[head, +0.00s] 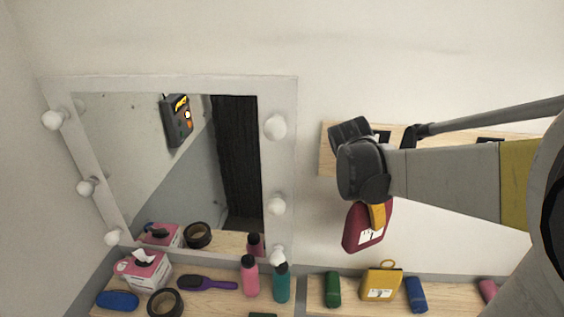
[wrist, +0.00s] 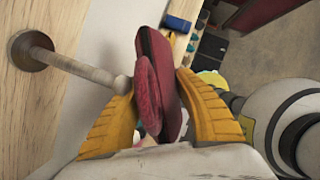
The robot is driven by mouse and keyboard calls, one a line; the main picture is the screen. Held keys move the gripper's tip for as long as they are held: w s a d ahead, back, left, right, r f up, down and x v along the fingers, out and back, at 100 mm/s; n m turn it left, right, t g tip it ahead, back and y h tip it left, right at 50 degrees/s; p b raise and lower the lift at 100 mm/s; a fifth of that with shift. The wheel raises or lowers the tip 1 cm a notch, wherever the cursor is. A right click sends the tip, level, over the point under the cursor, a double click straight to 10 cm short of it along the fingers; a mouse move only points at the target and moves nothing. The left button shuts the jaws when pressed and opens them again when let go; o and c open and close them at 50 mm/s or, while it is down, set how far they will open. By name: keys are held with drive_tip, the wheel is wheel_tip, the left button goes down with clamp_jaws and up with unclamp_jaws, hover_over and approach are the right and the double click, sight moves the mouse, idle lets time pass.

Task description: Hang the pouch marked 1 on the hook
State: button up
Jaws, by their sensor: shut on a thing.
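A dark red pouch (head: 356,236) with a white label hangs at my gripper (head: 377,216) in front of the wall, below the wooden board. The label's mark is too small to read. In the wrist view the red pouch (wrist: 160,75) is between the two yellow fingers of my gripper (wrist: 154,88), which are shut on it. A wooden peg hook (wrist: 80,68) sticks out from the board at the left. Its tip is at the left finger, beside the pouch; I cannot tell whether it touches. My arm hides the hook in the head view.
The wooden board (head: 327,160) is on the wall, partly behind my arm. Below, a yellow pouch (head: 368,284) stands between a green roll (head: 333,289) and a blue roll (head: 416,294). A bulb-framed mirror (head: 285,100) and cluttered counter are at left.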

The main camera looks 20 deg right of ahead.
drive_tip(key=shift+w+d+f+b, duration=0.2)
drive_tip(key=shift+w+d+b, duration=0.2)
drive_tip(key=shift+w, duration=0.35)
drive_tip(key=shift+w+d+f+b, duration=0.25)
drive_tip(key=shift+w+d, duration=0.2)
drive_tip(key=shift+w, duration=0.25)
drive_tip(key=shift+w+d+f+b, duration=0.2)
drive_tip(key=shift+w+d+b, duration=0.2)
drive_tip(key=shift+w, duration=0.35)
drive_tip(key=shift+d, duration=0.1)
drive_tip(key=o, duration=1.3)
